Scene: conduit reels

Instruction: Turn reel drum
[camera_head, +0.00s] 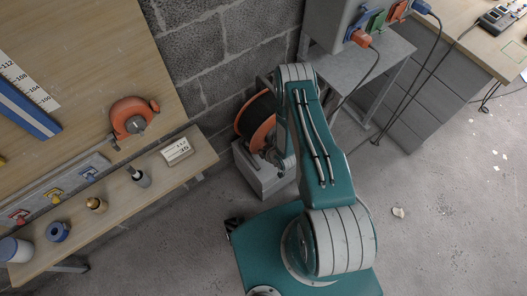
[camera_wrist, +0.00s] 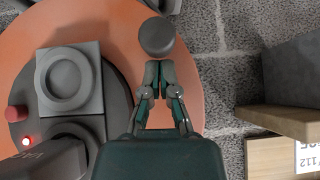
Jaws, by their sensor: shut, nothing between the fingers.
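The reel drum (camera_head: 242,124) has orange flanges and a dark winding, and sits on a grey block beside the wall in the head view. My arm covers its right part. In the wrist view its orange flange (camera_wrist: 118,34) fills the left side, with a grey hub (camera_wrist: 62,80) in the middle. A round grey knob (camera_wrist: 157,37) stands near the flange's right edge. My gripper (camera_wrist: 160,68) is shut and empty, its fingertips just below the knob; I cannot tell whether they touch it. In the head view my fingers are not clearly visible.
A red button (camera_wrist: 16,113) and a lit red lamp (camera_wrist: 27,141) are by the hub. A wooden shelf (camera_wrist: 275,158) is at right. In the head view a bench (camera_head: 190,160) stands left, a grey table (camera_head: 385,62) right. Open floor (camera_head: 440,200) lies right.

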